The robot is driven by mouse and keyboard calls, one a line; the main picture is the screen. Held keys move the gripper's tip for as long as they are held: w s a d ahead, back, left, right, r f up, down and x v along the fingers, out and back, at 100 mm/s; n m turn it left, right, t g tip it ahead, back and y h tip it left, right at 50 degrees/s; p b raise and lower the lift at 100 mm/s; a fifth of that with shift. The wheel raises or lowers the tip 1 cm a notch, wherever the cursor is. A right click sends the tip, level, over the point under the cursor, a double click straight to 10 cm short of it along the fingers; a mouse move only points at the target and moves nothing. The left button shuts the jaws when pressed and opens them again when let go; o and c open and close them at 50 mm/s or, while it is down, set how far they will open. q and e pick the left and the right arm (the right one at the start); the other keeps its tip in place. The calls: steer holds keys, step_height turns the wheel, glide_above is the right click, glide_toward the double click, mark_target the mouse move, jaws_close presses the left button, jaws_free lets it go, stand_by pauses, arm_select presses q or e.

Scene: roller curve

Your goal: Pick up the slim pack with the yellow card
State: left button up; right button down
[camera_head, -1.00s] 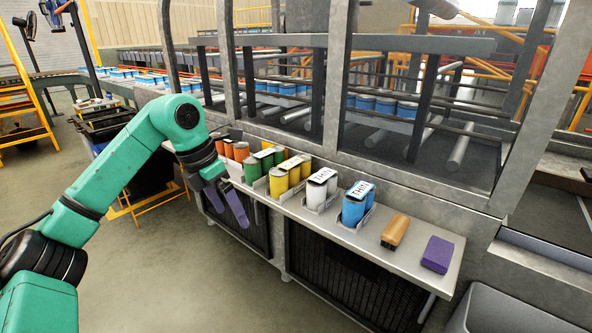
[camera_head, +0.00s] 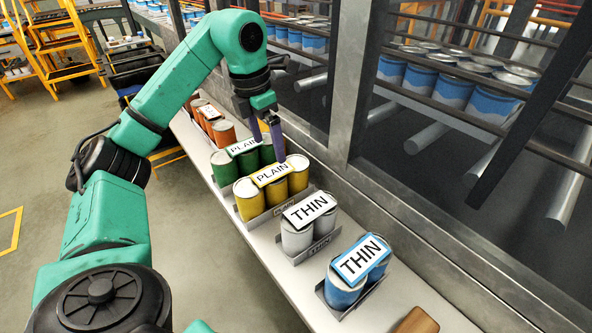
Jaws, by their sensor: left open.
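The pack with the yellow-edged card (camera_head: 272,174) is a row of yellow cans in a grey holder on the shelf; its card reads PLAIN. In front of it stand a white-grey pack (camera_head: 310,228) and a blue pack (camera_head: 353,273), whose cards read THIN. Behind it is a green pack (camera_head: 240,155) with a PLAIN card. My left gripper (camera_head: 268,149) is open, its purple fingers pointing down over the far end of the green pack, behind the yellow pack. I cannot tell whether they touch the cans. My right gripper is not in view.
Orange cans (camera_head: 219,129) stand at the shelf's far end. A brown brush (camera_head: 416,321) lies at the near end. A grey metal frame (camera_head: 375,195) rises along the shelf's right side. The left floor is open.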

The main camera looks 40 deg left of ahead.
mark_target(270, 176)
arm_select(q)
steer(key=f+b, duration=0.1)
steer(key=s+f+b, duration=0.1)
steer(key=f, duration=0.1)
steer(key=shift+s+f, duration=0.15)
steer(key=shift+f, duration=0.1)
step_height(270, 176, down, 3)
steer(key=shift+d+f, duration=0.15)
steer(key=shift+f, duration=0.05)
steer(key=f, duration=0.2)
steer(key=w+f, duration=0.1)
steer(key=f, duration=0.3)
steer(key=shift+w+f+p, duration=0.2)
steer(key=shift+w+p, duration=0.05)
steer(key=shift+p, duration=0.15)
steer(key=shift+w+f, duration=0.1)
steer(key=shift+f, duration=0.05)
jaws_close()
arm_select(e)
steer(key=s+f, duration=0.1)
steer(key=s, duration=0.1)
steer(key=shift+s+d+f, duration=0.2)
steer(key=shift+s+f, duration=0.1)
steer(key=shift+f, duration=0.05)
